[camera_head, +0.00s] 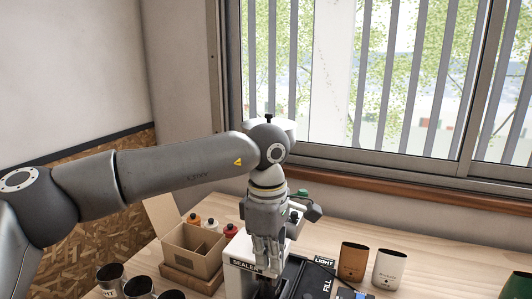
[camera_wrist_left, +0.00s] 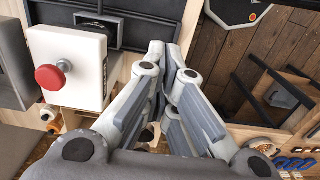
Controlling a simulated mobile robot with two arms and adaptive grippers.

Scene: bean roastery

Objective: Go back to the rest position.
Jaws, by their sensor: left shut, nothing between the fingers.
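My left arm reaches in from the left in the head view and bends down at the wrist. My left gripper (camera_head: 268,268) points downward in front of the white machine labelled SEALER (camera_head: 240,278) and hides part of it. In the left wrist view my left gripper (camera_wrist_left: 170,50) has its fingers drawn together at the tips, with nothing held. A white box with a red button (camera_wrist_left: 49,77) is left of the fingers in that view. Whether the fingertips touch the machine cannot be told. My right gripper is in neither view.
An open cardboard box (camera_head: 191,250) stands left of the sealer, with several small bottles (camera_head: 212,225) behind it. Dark mugs (camera_head: 138,287) stand at front left. A brown pouch (camera_head: 352,262) and a white pouch (camera_head: 388,268) stand right. A window (camera_head: 400,80) is behind the table.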

